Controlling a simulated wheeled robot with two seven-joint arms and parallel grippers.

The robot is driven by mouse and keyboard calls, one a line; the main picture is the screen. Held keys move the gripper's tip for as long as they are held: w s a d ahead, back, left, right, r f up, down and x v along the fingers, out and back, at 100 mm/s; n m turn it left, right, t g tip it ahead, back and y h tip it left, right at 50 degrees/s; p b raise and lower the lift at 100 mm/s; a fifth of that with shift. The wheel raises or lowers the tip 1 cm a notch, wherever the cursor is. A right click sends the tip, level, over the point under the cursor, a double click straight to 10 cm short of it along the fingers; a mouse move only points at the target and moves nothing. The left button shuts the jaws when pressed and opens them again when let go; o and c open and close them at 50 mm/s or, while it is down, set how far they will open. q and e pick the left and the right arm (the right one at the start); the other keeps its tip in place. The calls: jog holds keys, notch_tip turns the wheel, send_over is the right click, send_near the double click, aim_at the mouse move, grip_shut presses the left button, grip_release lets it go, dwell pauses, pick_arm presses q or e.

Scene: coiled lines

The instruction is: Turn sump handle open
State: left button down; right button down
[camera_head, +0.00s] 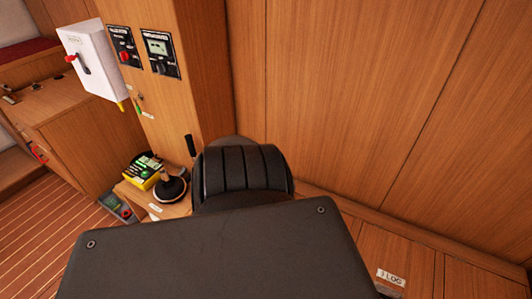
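No label that I can read marks the sump handle. A black round-based fitting with an upright knob (171,187) sits on a low wooden ledge, left of centre. A slim black upright lever (191,146) stands just behind it, its lower end hidden. I cannot tell whether either of these is the sump handle, or whether it is open. Neither of my grippers is in the head view.
A yellow-and-black device (143,171) sits beside the round fitting. A white box (92,60) with a lever and two dark panels, one with a red knob (124,57), are above. Wooden wall (390,110) fills the right. Striped floor (45,240) at lower left looks clear.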

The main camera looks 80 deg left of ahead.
jog(key=shift+s, duration=0.1)
dwell(0.3)
pick_arm(q)
jog(key=c, duration=1.3)
grip_release()
jog(key=p+v, duration=0.1)
jog(key=v, duration=1)
jog(key=shift+d, duration=0.1)
pick_arm(e)
jog(key=shift+s+a+r, duration=0.15)
jog(key=shift+a+r, duration=0.25)
jog(key=shift+a, duration=0.15)
pick_arm(q)
jog(key=shift+f, duration=0.1)
pick_arm(e)
jog(key=shift+d, duration=0.15)
